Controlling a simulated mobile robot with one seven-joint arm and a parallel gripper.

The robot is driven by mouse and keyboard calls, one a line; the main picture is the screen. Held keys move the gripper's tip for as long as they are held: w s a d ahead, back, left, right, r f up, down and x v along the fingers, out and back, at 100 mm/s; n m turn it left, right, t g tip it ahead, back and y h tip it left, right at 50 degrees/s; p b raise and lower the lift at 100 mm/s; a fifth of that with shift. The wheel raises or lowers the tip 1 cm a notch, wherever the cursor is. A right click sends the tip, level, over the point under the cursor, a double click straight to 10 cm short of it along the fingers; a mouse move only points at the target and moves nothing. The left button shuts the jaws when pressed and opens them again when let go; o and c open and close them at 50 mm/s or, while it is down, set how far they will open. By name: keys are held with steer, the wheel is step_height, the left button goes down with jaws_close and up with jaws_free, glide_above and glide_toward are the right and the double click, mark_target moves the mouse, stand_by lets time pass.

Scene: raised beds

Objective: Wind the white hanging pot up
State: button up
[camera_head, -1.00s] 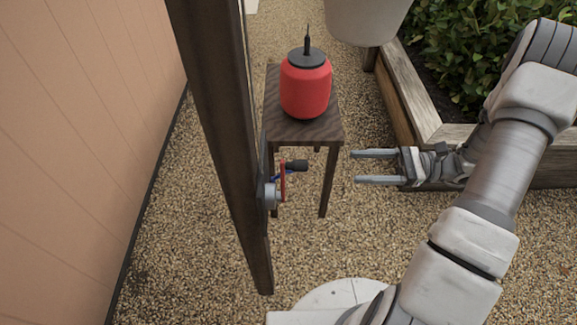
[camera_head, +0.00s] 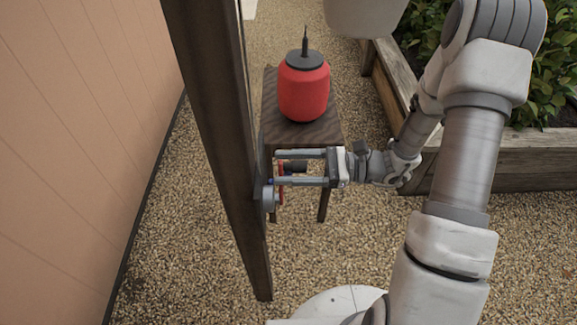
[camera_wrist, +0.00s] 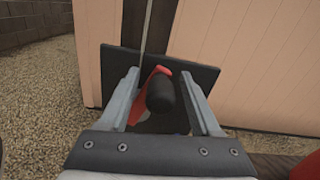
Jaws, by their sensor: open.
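The white hanging pot (camera_head: 364,16) shows at the top of the head view, cut off by the frame edge. A winch with a red crank arm (camera_head: 281,190) and a black handle (camera_head: 296,167) is fixed to the dark post (camera_head: 222,130). My gripper (camera_head: 300,168) is open, with its two fingers on either side of the black handle. In the wrist view the handle (camera_wrist: 161,95) lies between the fingers, with a gap on each side. A thin cord (camera_wrist: 147,30) runs upward behind the red crank arm (camera_wrist: 146,84). The pot is not in the wrist view.
A red container with a black top (camera_head: 304,90) stands on a small wooden table (camera_head: 287,134) just behind my gripper. A wooden raised bed (camera_head: 470,160) with plants is at the right. A pinkish wall (camera_head: 75,130) runs along the left.

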jaws_close()
stand_by(0.3)
steer(key=shift+w, duration=0.15)
stand_by(1.0)
